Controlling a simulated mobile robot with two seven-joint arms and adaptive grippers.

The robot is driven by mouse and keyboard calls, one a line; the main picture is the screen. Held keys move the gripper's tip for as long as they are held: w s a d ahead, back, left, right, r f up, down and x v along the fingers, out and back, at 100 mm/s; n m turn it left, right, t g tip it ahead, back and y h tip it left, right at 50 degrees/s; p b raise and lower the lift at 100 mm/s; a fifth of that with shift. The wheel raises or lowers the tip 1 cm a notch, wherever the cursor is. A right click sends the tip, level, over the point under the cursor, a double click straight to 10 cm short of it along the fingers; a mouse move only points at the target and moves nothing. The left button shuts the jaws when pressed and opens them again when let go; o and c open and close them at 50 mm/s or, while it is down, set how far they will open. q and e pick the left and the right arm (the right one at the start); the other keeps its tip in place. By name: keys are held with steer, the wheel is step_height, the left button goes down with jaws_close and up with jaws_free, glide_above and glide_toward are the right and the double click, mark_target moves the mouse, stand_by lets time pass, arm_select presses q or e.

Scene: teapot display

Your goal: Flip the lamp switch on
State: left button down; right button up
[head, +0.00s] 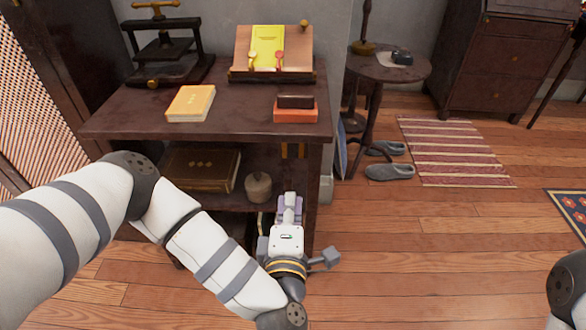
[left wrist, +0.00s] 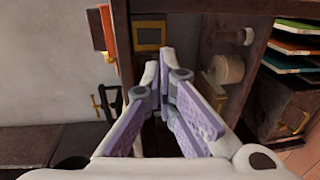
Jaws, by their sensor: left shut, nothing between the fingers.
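My left gripper (head: 290,200) is low in front of the right end of the dark wooden stand (head: 215,115), below its top. Its purple-padded fingers are shut and empty; they also show in the left wrist view (left wrist: 166,65). A small brass-framed plate (left wrist: 150,35) shows just beyond the fingertips in the left wrist view, apart from them as far as I can tell. A brass piece (head: 292,150) under the stand's top may be the same plate. I cannot make out a switch lever or its position. My right gripper is out of view.
On the stand are a yellow book (head: 190,103), an orange box (head: 296,113), a book rest (head: 300,68) and a press (head: 165,50).

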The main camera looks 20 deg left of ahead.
arm_select(q)
steer(key=b, duration=0.4)
glide_toward(293, 157)
steer(key=x, duration=0.7)
steer(key=shift+f+b, duration=0.2)
steer(key=shift+b, duration=0.15)
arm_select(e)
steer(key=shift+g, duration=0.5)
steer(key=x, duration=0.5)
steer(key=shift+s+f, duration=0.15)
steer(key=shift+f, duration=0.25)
arm_select(q)
steer(key=shift+w+a+f, duration=0.15)
steer(key=shift+w, duration=0.2)
steer(key=shift+f, duration=0.1)
